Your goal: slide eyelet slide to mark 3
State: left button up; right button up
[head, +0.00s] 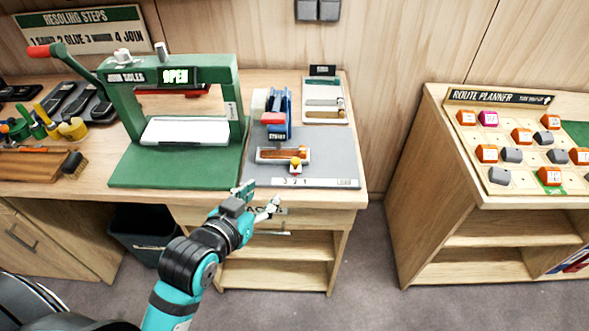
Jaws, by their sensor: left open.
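The eyelet slide is a small pale tray with a brown strip (271,155) on a grey mat (335,148), at the right part of the workbench. A yellow knob with a red part (295,162) sits at its front right. A white scale strip (330,183) along the mat's front edge carries the marks 3, 2, 1, from left to right. The knob is just behind these marks; exactly which one it lines up with is too small to tell. My left gripper (262,199) is open and empty, at the bench's front edge, left of and nearer than the knob, apart from it.
A green press (178,180) with a red-handled lever and an OPEN sign stands left of the mat. A blue and red device (278,112) stands behind the slide. A route planner board (525,174) is on a separate unit to the right, across a gap.

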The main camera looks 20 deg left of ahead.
pick_arm(q)
jog(key=b, duration=0.1)
send_near(294, 163)
jog(key=x, duration=0.9)
pick_arm(e)
jog(key=shift+w+f, duration=0.3)
jog(key=shift+f, duration=0.2)
pick_arm(q)
grip_shut()
